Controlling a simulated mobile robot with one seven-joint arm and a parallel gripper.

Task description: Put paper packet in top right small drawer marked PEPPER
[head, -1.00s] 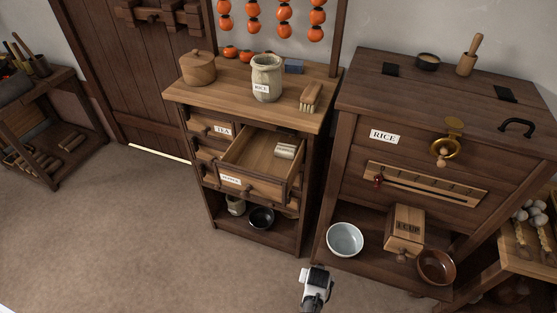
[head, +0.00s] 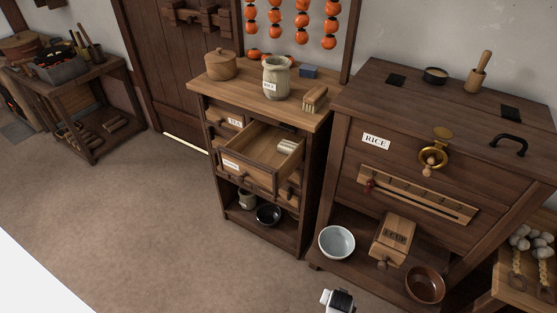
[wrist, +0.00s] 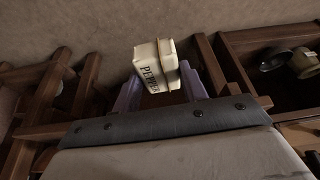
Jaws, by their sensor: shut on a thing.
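In the wrist view, a pale paper packet (wrist: 147,68) printed PEPPER stands between the fingers of my gripper (wrist: 165,85), which is shut on it. In the head view, my arm (head: 338,300) shows only at the bottom edge, below the blue-white bowl; the packet is not visible there. The small chest (head: 208,88) has a drawer (head: 262,178) on its upper right pulled well out. The label on its front is too small to read surely. A pale bundle (head: 287,146) lies inside at the back right; the rest of its floor is bare. A TEA drawer (head: 235,122) beside it is shut.
On the chest top stand a lidded wooden pot (head: 220,66), a RICE jar (head: 276,78) and a brush (head: 314,99). The big RICE chest (head: 420,120) stands close on the right, with bowls (head: 337,242) and a 1 CUP box (head: 393,238) low down. Floor is free on the left.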

